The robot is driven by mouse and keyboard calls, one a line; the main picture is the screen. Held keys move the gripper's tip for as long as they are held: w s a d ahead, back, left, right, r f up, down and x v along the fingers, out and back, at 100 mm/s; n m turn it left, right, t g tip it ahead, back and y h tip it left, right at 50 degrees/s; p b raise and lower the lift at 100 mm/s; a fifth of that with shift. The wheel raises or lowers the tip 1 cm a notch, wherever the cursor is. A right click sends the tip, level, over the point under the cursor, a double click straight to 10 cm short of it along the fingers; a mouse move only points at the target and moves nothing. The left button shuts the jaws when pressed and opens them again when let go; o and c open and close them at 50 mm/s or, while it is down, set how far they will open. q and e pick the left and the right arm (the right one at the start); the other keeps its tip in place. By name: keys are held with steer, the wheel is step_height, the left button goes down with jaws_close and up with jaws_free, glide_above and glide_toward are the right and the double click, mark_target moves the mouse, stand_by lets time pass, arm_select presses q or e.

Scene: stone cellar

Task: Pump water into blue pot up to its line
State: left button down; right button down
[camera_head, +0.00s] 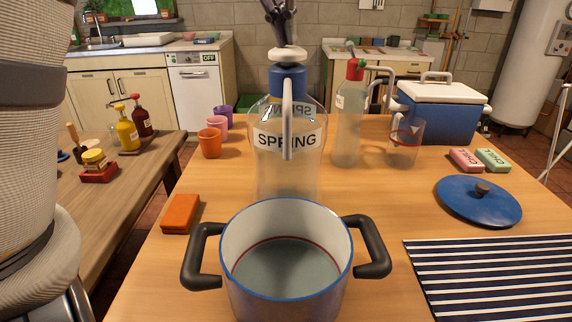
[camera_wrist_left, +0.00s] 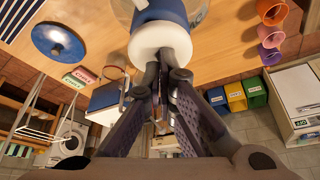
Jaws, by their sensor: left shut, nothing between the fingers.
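The blue pot (camera_head: 288,298) stands at the front of the table with two black handles. Its inside is white, with a red line around the wall. Greyish water (camera_head: 285,268) stands inside, its surface close to the red line. Behind it is a clear bottle marked SPRING (camera_head: 300,170) with a blue collar, a white pump head (camera_head: 288,54) and a spout (camera_head: 287,125) hanging down toward the pot. My left gripper (camera_head: 285,40) is shut and empty, fingertips at the top of the pump head. The wrist view shows the fingertips (camera_wrist_left: 160,75) against the white head (camera_wrist_left: 160,40). My right gripper is not in view.
A red-topped pump bottle (camera_head: 347,125) and a clear jug (camera_head: 404,142) stand behind at right, near a blue cooler (camera_head: 437,115). A blue lid (camera_head: 478,203) and striped cloth (camera_head: 490,275) lie at right. An orange block (camera_head: 181,214) lies left of the pot.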

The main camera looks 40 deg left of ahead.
arm_select(q)
steer(key=shift+f, duration=0.25)
steer(key=shift+r, duration=1.95)
stand_by(1.5)
stand_by(0.8)
stand_by(2.0)
steer(key=shift+r, duration=0.1)
stand_by(0.4)
steer(key=shift+r, duration=2.9)
